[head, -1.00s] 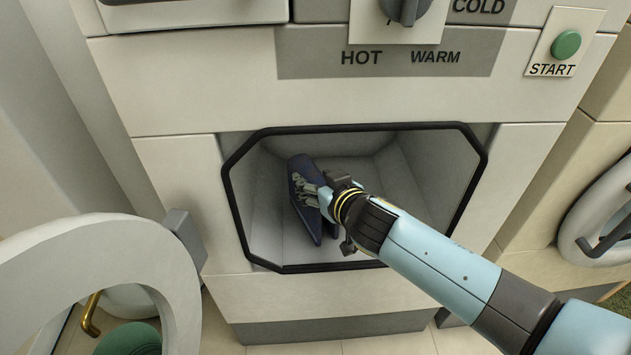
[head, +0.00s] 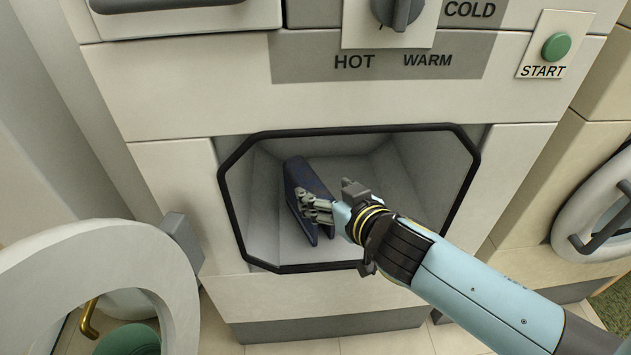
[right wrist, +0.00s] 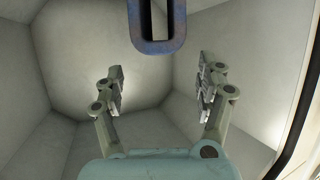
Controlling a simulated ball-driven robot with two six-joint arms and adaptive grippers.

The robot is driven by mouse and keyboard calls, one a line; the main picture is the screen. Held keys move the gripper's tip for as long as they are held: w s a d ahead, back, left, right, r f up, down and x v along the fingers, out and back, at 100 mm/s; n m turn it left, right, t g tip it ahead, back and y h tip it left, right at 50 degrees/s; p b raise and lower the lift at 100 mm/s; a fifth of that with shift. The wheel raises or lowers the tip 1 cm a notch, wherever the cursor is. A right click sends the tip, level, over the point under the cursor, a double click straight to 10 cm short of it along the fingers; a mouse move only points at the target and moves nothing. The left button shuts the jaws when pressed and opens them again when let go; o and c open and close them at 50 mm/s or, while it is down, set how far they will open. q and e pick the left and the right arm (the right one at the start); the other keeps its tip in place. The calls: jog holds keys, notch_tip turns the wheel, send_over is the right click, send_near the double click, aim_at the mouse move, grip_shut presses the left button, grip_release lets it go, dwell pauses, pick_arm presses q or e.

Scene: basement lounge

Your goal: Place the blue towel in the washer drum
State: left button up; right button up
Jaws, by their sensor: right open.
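The dark blue towel (head: 308,178) is inside the washer drum (head: 410,190), folded over and standing tilted toward the drum's left side. In the right wrist view the towel (right wrist: 158,46) shows at the top as a folded loop with a gap. My right gripper (head: 303,203) reaches through the drum opening from the right, in front of the towel. In the right wrist view its fingers (right wrist: 158,82) are spread with nothing between them, and the towel lies beyond their tips. In the head view the fingers overlap part of the towel. My left gripper is out of view.
The round washer door (head: 95,270) stands open at the lower left. A black rim (head: 350,128) frames the opening. The control panel has a dial (head: 398,10) and a green START button (head: 556,46). Another round door (head: 590,215) is at the right. The drum's right side is clear.

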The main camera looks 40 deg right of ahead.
jog(key=d+v, duration=0.1)
jog(key=v, duration=0.4)
jog(key=s+f+g, duration=0.2)
jog(key=s+f, duration=0.3)
jog(key=f, duration=0.3)
jog(key=s+f+n+g, duration=0.1)
jog(key=s+f+g, duration=0.1)
jog(key=s+f, duration=0.5)
jog(key=s+f+g, duration=0.3)
jog(key=f, duration=0.7)
jog(key=s+f+g+p, duration=0.1)
jog(key=s+f+g, duration=0.2)
jog(key=s, duration=0.8)
jog(key=s+d+f+n+g+y+p, duration=0.1)
jog(key=s+f, duration=0.4)
jog(key=s, duration=0.7)
jog(key=shift+d+f+g, duration=0.2)
jog(key=shift+f+g, duration=0.1)
jog(key=shift+g, duration=0.6)
